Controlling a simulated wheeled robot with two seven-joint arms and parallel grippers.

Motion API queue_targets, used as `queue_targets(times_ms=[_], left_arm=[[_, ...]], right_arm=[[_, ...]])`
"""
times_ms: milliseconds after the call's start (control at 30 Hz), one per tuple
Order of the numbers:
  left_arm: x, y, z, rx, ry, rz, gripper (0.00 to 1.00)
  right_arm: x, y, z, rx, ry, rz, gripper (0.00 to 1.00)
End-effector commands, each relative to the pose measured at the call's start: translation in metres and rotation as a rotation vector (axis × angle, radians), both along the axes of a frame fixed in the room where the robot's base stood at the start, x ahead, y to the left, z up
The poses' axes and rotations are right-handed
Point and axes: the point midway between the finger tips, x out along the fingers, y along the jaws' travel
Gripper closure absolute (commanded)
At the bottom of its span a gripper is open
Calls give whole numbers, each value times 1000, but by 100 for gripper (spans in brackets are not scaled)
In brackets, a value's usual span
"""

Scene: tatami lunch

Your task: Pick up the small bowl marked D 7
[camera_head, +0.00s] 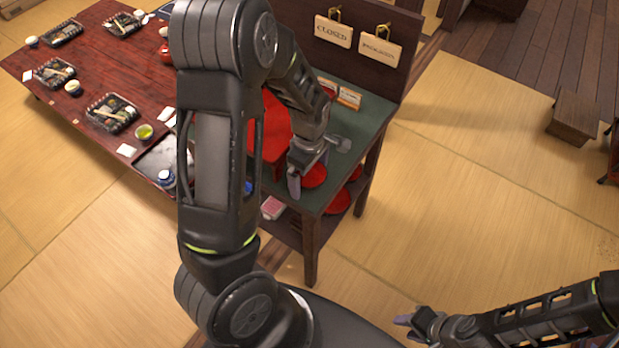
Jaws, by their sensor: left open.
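No marking D 7 is readable on any bowl. A small bowl with green contents (144,132) stands on the red-brown low table (120,65). A small blue-and-white bowl or cup (165,178) is at the table's near edge, by a dark tray. My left gripper (314,166) is open over the green-topped stand, near red round items (314,175), and holds nothing that I can see. My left arm hides part of the table and stand. My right gripper (412,325) is low at the bottom right, away from the table; its jaw opening is unclear.
The green-topped stand (375,135) has a dark back board with hanging signs (333,31) and a lower shelf. Several black food trays (111,113) lie on the table. A small wooden stool (574,118) stands at right. The tatami floor (450,210) between is clear.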

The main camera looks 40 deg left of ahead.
Motion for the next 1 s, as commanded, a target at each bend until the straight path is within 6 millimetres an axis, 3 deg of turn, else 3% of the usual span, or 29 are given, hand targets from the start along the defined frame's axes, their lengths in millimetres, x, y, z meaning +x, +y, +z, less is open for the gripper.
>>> queue_targets(times_ms=[133, 900, 1000], left_arm=[[0, 0, 0, 0, 0, 0, 0], [0, 0, 0, 0, 0, 0, 63], [0, 0, 0, 0, 0, 0, 65]], right_arm=[[0, 0, 0, 0, 0, 0, 64], [0, 0, 0, 0, 0, 0, 64], [0, 0, 0, 0, 0, 0, 64]])
